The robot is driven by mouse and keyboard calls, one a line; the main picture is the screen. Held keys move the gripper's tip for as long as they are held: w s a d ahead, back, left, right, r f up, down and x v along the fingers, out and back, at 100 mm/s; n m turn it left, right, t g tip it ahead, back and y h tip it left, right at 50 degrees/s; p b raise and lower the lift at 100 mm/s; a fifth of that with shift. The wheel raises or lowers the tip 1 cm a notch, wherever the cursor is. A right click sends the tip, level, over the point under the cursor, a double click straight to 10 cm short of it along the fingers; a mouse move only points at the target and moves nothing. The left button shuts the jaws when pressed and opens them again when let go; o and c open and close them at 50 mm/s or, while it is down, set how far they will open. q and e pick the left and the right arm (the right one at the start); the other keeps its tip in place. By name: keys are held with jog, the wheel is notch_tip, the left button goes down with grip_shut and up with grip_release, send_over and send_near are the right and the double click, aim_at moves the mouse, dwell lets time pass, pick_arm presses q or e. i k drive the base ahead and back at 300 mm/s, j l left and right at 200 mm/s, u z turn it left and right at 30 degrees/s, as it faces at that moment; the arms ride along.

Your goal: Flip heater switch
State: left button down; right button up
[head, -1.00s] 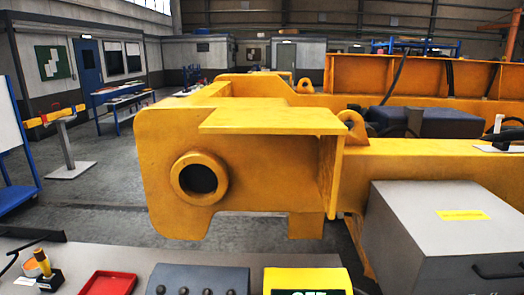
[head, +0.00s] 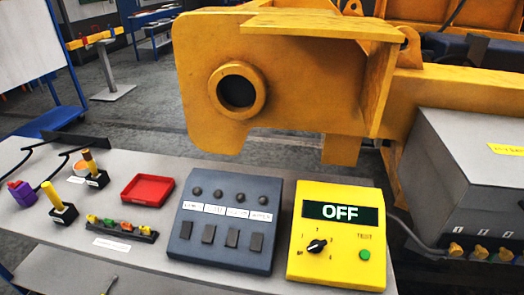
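A dark grey switch panel (head: 222,262) lies on the bench in the lower middle of the head view. It has a row of dark round lamps (head: 217,194), white labels (head: 214,209) below them, and a row of dark rocker switches (head: 231,238). The label words are too small to read surely, so I cannot tell which switch is the heater's. The lamps look unlit. Neither of my grippers is in view.
Right of the panel is a yellow box (head: 335,273) reading OFF, with a black knob (head: 316,246) and green button (head: 364,254). A red tray (head: 147,189) and small tools stand left. A grey case (head: 468,165) stands right. A large yellow casting (head: 300,75) is behind.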

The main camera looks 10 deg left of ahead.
aim_at(233, 236)
jog(key=i+l, duration=0.35)
jog(key=l, duration=0.25)
jog(key=u, duration=1.65)
